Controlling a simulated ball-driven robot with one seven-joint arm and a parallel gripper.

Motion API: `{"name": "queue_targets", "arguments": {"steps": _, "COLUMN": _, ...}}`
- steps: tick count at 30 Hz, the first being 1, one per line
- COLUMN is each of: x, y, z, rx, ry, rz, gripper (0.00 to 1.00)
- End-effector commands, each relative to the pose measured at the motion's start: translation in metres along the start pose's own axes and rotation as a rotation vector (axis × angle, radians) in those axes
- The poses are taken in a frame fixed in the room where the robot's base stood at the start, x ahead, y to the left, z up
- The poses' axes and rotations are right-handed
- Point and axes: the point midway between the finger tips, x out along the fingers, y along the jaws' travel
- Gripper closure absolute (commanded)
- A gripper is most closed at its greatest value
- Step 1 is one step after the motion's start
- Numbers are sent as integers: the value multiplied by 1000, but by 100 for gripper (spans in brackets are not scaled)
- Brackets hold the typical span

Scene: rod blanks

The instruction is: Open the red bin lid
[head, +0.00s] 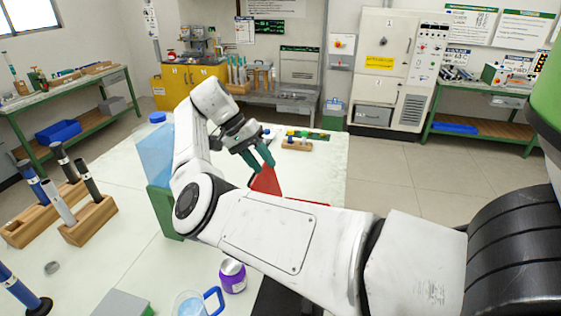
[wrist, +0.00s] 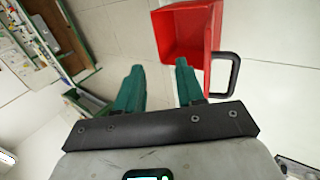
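The red bin (head: 265,182) is on the white table in the head view, mostly hidden behind my arm. A slanted red panel and a low red edge show there. In the wrist view the red bin (wrist: 188,38) is at the top, just past the fingertips, with a hollow, walled shape facing me. A black loop handle (wrist: 237,72) sticks out at its lower right. I cannot tell which red part is the lid. My gripper (head: 264,167) has its teal fingers apart and nothing between them; in the wrist view the gripper (wrist: 157,76) has its right fingertip close to the red wall.
Wooden racks with rods (head: 88,220) are at the left. A purple can (head: 232,276) and a clear mug (head: 190,304) are in front. A small block with coloured pegs (head: 297,145) lies behind my gripper.

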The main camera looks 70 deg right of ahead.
Motion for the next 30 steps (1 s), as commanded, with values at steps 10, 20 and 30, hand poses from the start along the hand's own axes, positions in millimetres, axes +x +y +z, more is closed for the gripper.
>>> {"name": "queue_targets", "arguments": {"steps": 10, "x": 6, "y": 40, "z": 26, "rx": 3, "ry": 0, "rz": -1, "gripper": 62}}
{"name": "queue_targets", "arguments": {"steps": 20, "x": 9, "y": 69, "z": 43, "rx": 1, "ry": 0, "rz": 0, "gripper": 62}}
{"name": "queue_targets", "arguments": {"steps": 30, "x": 9, "y": 73, "z": 45, "rx": 0, "ry": 0, "rz": 1, "gripper": 62}}
